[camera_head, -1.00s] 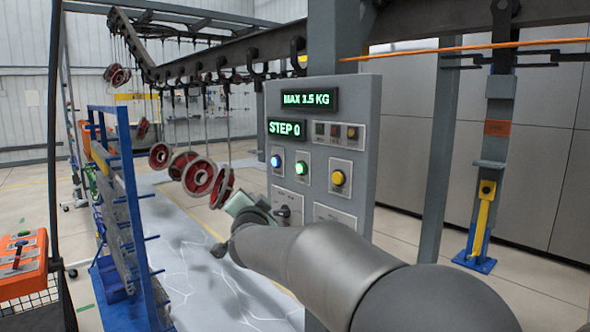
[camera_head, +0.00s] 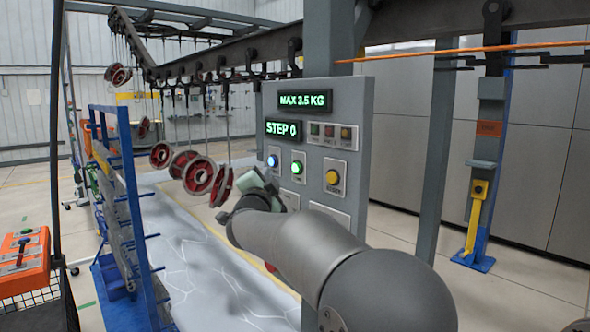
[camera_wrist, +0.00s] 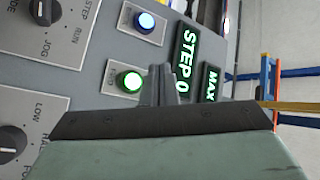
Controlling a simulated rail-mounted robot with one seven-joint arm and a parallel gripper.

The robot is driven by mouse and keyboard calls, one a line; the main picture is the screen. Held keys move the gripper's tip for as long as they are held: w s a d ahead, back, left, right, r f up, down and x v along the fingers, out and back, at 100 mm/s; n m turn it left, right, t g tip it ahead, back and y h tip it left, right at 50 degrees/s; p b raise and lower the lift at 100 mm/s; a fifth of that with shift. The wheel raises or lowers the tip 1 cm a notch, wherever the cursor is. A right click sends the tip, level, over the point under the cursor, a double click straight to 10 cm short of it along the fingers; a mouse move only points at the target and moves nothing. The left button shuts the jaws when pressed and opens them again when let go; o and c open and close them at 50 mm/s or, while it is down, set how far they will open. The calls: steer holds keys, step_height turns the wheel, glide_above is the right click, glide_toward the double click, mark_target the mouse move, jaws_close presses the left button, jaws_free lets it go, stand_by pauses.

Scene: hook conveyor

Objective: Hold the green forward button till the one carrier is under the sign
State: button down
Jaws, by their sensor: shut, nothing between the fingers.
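The green lit button (camera_head: 297,168) is on the grey control panel (camera_head: 350,110). In the wrist view the green button (camera_wrist: 130,82) lies just left of my shut, empty fingers (camera_wrist: 160,82). I cannot tell whether they touch the panel. In the head view my gripper (camera_head: 266,180) is in front of the panel, low and left of the green button. Red wheel-like parts (camera_head: 199,176) hang on rods from the overhead rail (camera_head: 230,60). I cannot tell which carrier is meant, and no sign over the rail is clear.
A blue lit button (camera_head: 273,160) and a yellow button (camera_head: 332,177) flank the green one. Displays read "STEP 0" (camera_head: 283,130) and "MAX 3.5 KG" (camera_head: 303,101). A blue rack (camera_head: 120,170) stands left. Dark rotary knobs (camera_wrist: 45,12) show in the wrist view.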

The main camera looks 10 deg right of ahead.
mark_target(296, 168)
steer(key=w+d, duration=0.2)
steer(key=d, duration=0.3)
steer(key=shift+w+d+b, duration=0.25)
steer(key=shift+w+b, duration=0.1)
steer(key=shift+b, duration=0.05)
steer(key=shift+d+f, duration=0.1)
stand_by(1.7)
steer(key=shift+w+d, duration=0.2)
steer(key=shift+d, duration=0.1)
